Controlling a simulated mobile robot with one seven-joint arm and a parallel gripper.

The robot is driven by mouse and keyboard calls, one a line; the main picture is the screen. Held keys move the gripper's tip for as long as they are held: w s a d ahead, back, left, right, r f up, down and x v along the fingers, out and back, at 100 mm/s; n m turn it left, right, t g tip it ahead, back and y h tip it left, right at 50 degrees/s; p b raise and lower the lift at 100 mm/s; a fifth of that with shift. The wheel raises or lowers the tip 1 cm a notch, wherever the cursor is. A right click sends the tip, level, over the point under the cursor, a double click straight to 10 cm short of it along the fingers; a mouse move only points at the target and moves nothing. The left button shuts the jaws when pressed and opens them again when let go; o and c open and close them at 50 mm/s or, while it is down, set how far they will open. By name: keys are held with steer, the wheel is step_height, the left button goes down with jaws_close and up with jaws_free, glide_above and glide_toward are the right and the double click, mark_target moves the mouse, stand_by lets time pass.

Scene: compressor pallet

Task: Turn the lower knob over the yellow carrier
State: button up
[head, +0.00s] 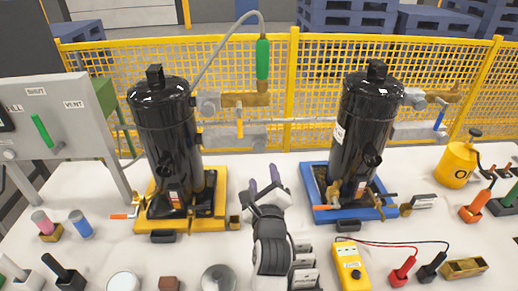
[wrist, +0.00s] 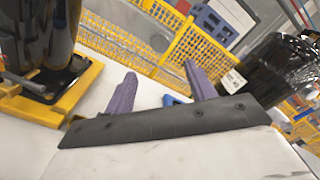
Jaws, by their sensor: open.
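The yellow carrier (head: 220,222) stands at left centre on the white table with a black cylinder (head: 165,120) upright on it. To the cylinder's right is a brass valve (head: 246,100), with a green upper handle (head: 262,60) and a small yellow lever (head: 240,129) below. An orange-tipped lever (head: 122,216) sticks out low at the carrier's left. I cannot tell which part is the lower knob. My gripper (head: 264,181) is open and empty, right of the yellow carrier and apart from it. In the wrist view its purple fingers (wrist: 161,88) are spread, with the yellow carrier (wrist: 62,105) at left.
A second black cylinder (head: 365,125) stands on a blue carrier (head: 378,212) to the right. A yellow mesh fence (head: 320,62) runs behind. A yellow meter (head: 350,265), small blocks and a grey panel (head: 60,115) surround the area. The table between the carriers is mostly clear.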

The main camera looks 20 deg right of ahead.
mark_target(259, 148)
steer(key=p+x, duration=0.3)
steer(key=x, duration=0.9)
steer(key=c, duration=1)
steer(key=shift+o, duration=0.2)
